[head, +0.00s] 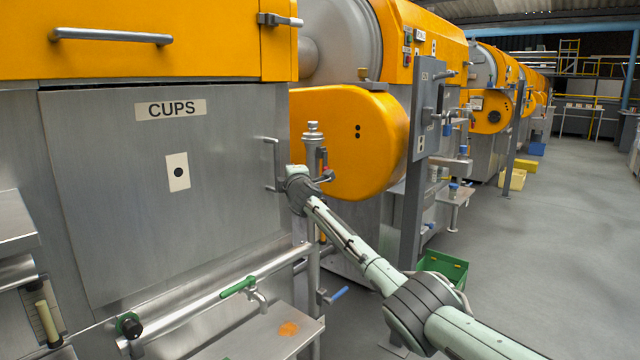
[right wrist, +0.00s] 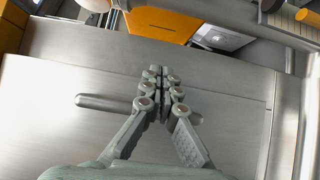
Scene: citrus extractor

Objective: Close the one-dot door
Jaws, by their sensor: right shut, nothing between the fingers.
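The one-dot door is a steel panel (head: 110,210) under a CUPS label, with a white one-dot plate (head: 178,172). It looks shut or nearly so; a thin dark line runs along its top edge. Its bar handle (head: 270,165) is at the right edge. My right arm reaches in from the lower right to that edge; the fingers are mostly hidden in the head view. In the right wrist view my right gripper (right wrist: 160,75) is shut and empty, in front of the panel and overlapping the handle (right wrist: 100,103). I cannot tell whether it touches. My left gripper is not in view.
An orange drum housing with two dots (head: 340,140) stands right of the door. Below are a steel pipe and a green-handled tap (head: 240,287) over a steel shelf (head: 270,335). A green crate (head: 443,265) is on the floor. Open floor lies to the right.

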